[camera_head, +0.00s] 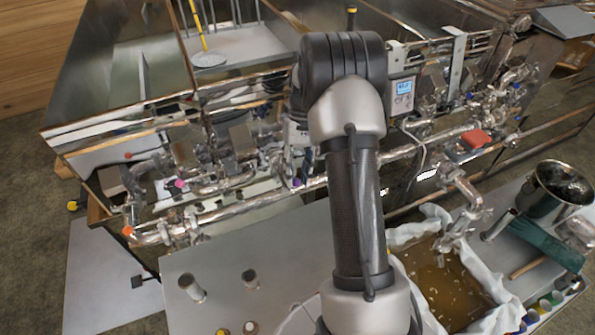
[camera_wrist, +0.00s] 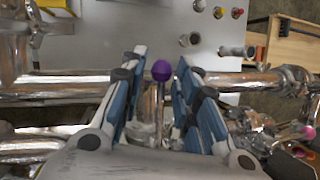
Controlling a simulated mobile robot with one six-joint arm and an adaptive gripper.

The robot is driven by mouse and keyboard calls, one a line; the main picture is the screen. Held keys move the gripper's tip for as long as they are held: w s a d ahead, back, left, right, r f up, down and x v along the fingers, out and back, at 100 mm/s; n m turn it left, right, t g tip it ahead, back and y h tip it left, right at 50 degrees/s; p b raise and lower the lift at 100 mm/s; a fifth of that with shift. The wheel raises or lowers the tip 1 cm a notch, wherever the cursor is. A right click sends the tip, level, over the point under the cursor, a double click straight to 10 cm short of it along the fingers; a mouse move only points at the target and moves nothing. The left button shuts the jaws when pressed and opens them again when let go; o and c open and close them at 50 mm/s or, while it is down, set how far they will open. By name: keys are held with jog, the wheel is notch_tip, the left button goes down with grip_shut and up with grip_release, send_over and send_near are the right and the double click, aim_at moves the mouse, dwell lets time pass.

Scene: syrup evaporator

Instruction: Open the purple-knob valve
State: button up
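The purple knob (camera_wrist: 161,70) is a small ball on top of an upright metal lever in the wrist view. My gripper (camera_wrist: 160,62) is open, with one blue-and-white finger on each side of the knob and lever. A gap shows between the knob and each finger, so I see no grip on it. The lever's lower end is near the gripper body and its joint with the pipework is hard to make out. In the head view a small purple spot (camera_head: 297,182) shows beside my arm, and my gripper is mostly hidden behind the arm.
A shiny horizontal pipe (camera_wrist: 60,90) runs behind the knob. A pink knob (camera_head: 180,183) sits farther left on the pipework in the head view. Other pipes, valves and a display box (camera_head: 403,92) crowd the evaporator front. A grey table (camera_head: 220,265) lies in front.

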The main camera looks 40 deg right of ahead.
jog(key=v, duration=1.2)
jog(key=s+a+n+t+h+b, duration=0.1)
jog(key=s+a+t+h+b, duration=0.1)
jog(key=s+a+b, duration=0.45)
jog(key=s+a+n+t+h+b, duration=0.15)
jog(key=s+a+b, duration=0.25)
jog(key=a+b, duration=0.4)
jog(key=s+a+f+t+b, duration=0.2)
jog(key=s+a+f+b, duration=0.2)
jog(key=s+f, duration=0.3)
jog(key=s+a+f+n+t+b, duration=0.1)
jog(key=s+a+f+t+b, duration=0.1)
jog(key=s+a+f+b, duration=0.2)
jog(key=s+f+b, duration=0.1)
jog(key=s+f, duration=0.2)
jog(key=f, duration=0.1)
jog(key=shift+t+b, duration=0.35)
jog(key=shift+o, duration=0.2)
jog(key=shift+a+n, duration=0.1)
jog(key=shift+n, duration=0.15)
